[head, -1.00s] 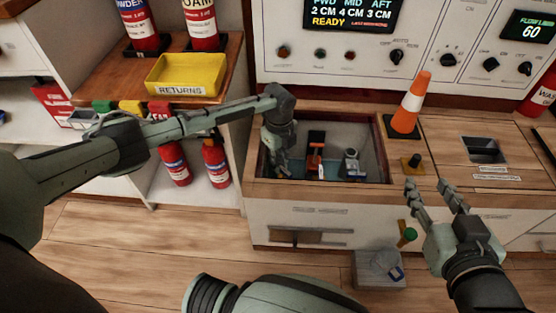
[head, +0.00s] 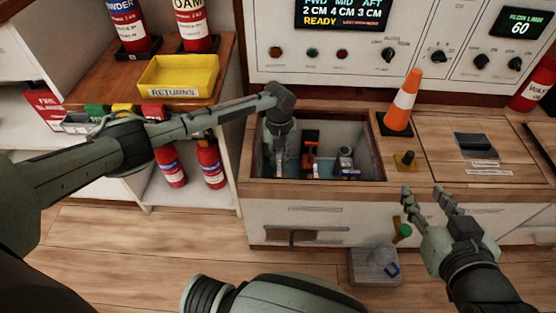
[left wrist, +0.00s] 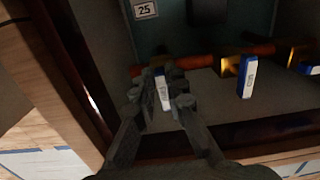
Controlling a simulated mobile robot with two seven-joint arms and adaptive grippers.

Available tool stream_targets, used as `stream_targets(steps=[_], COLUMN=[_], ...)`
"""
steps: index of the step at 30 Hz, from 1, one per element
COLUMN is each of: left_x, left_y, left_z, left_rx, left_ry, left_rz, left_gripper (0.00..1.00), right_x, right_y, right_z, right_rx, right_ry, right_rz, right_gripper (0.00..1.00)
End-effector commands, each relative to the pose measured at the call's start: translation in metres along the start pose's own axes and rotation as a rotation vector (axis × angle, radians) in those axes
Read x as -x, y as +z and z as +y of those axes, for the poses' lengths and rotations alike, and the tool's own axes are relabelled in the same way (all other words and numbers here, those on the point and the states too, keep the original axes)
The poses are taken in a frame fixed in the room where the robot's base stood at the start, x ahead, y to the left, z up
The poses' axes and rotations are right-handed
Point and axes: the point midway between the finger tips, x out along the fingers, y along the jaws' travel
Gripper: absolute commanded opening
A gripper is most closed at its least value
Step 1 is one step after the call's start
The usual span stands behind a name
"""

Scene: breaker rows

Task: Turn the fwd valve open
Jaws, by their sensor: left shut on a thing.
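An open compartment (head: 377,150) in the counter holds a row of valves. In the left wrist view, a white handle with a blue end (left wrist: 162,90) stands between the fingers of my left gripper (left wrist: 168,76), which is shut on it. A similar handle (left wrist: 246,78) stands free to its right, and part of another (left wrist: 308,68) shows at the right edge. The lettering on the handles is too blurred to read. In the head view, my left gripper (head: 279,165) is low in the compartment's left part. My right gripper (head: 426,194) is open and empty in front of the counter.
An orange and white cone (head: 403,103) stands right of the compartment. A panel screen (head: 343,13) above reads FWD, MID, AFT and READY. A yellow RETURNS tray (head: 178,77) sits on the left shelf. Compartment walls surround my left gripper closely.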

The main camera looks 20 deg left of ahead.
Motion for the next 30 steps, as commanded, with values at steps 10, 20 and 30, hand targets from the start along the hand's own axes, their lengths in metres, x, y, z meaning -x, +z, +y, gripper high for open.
stream_targets(steps=[10,20,30], left_x=[-0.0005,-0.0005,-0.0002], left_y=[-0.0023,-0.0025,-0.0009], left_z=[-0.0021,-0.0021,-0.0014], left_rx=[-0.052,-0.052,-0.049], left_ry=[0.0,0.0,0.0], left_rz=[0.005,0.005,0.002], left_gripper=[0.0,0.14,0.33], right_x=[0.0,0.0,0.0], right_y=[-0.0024,-0.0032,-0.0034], right_z=[-0.0015,-0.0015,-0.0012], right_rx=[-0.002,-0.002,-0.002], right_ry=[-0.003,-0.003,-0.003], right_rz=[0.01,0.012,0.013], right_gripper=[0.4,0.4,0.4])
